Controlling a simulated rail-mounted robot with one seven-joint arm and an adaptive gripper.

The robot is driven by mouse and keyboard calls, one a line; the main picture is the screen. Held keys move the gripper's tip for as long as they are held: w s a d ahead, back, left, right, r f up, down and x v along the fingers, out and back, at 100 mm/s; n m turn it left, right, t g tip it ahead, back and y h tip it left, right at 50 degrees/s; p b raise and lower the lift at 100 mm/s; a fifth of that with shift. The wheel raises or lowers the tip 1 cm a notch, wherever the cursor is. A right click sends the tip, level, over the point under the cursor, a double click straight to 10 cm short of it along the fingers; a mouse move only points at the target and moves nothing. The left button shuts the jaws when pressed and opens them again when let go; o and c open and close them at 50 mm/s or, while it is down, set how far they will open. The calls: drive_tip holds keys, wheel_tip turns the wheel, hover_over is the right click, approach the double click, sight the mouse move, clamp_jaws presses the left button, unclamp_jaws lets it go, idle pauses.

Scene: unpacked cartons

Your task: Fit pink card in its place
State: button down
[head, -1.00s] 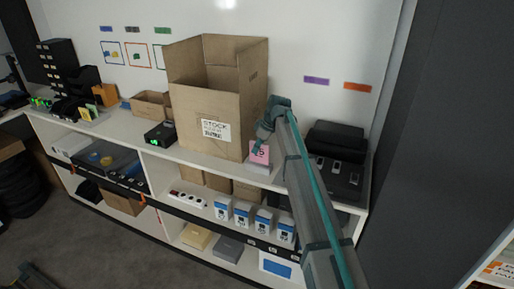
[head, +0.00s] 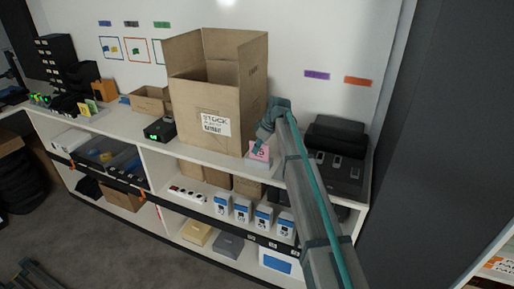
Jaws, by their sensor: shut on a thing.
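The pink card (head: 260,152) with a dark mark on it stands roughly upright at the counter's front edge, just right of the tall carton. My gripper (head: 262,141) is shut on its upper part from above. A small white block (head: 254,163) lies directly under the card. The card's lower edge looks to be at the block, but I cannot tell whether it sits in it. The gripper's fingertips are small and partly hidden by my own wrist.
The tall open carton (head: 201,126) stands close on the left. A dark machine (head: 335,160) stands to the right, behind my arm. A black box with a green display (head: 160,130) and a small open carton (head: 150,100) are further left on the white counter (head: 205,157).

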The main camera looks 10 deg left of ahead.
drive_tip(key=shift+f, duration=0.2)
drive_tip(key=c, duration=1.2)
unclamp_jaws()
drive_tip(key=shift+o, duration=0.2)
drive_tip(key=shift+r, duration=0.15)
drive_tip(key=v, duration=1.1)
drive_tip(key=shift+d+r, duration=0.15)
drive_tip(key=shift+r, duration=0.25)
